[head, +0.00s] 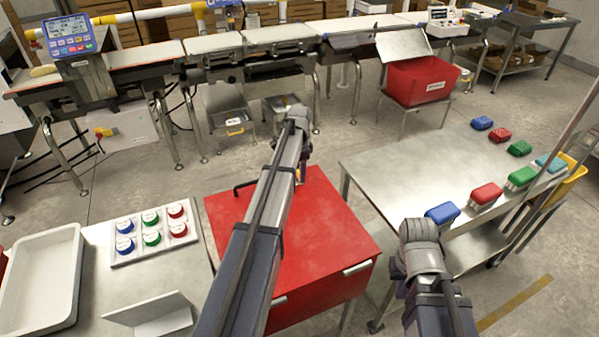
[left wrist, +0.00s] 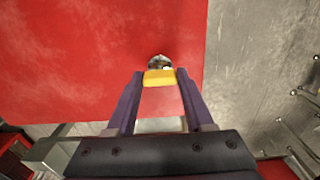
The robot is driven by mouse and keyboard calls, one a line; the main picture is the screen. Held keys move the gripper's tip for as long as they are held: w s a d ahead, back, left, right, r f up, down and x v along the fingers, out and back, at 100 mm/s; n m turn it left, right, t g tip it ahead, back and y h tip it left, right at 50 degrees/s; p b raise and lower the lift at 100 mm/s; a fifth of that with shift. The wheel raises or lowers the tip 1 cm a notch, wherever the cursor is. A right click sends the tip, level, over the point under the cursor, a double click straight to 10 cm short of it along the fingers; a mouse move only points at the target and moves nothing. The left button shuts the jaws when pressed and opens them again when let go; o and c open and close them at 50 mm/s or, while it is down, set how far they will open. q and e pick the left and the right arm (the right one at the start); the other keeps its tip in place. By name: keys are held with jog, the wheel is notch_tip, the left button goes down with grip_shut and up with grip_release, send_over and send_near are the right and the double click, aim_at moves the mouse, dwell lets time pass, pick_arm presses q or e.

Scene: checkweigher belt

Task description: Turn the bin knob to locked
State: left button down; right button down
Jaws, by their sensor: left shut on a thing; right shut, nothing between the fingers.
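The red bin (head: 345,235) stands below my left arm, with a flat red top and a black handle at its left. The knob has a yellow grip (left wrist: 160,77) on a round metal base (left wrist: 158,61), set on the red surface in the left wrist view. My left gripper (left wrist: 159,80) is shut on the yellow knob, one purple finger on each side. In the head view my arm hides most of the knob and this gripper. I cannot tell which mark the knob points to. My right gripper (head: 401,290) is shut and empty, mostly hidden beneath its wrist.
A left table holds a white tray (head: 40,285) and a rack of round coloured caps (head: 150,233).

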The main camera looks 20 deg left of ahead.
dwell(0.3)
pick_arm(q)
jog(key=shift+c, duration=1.4)
grip_release()
jog(key=shift+r, duration=0.15)
notch_tip(320, 180, up, 8)
jog(key=p, duration=0.8)
jog(key=shift+f, duration=0.2)
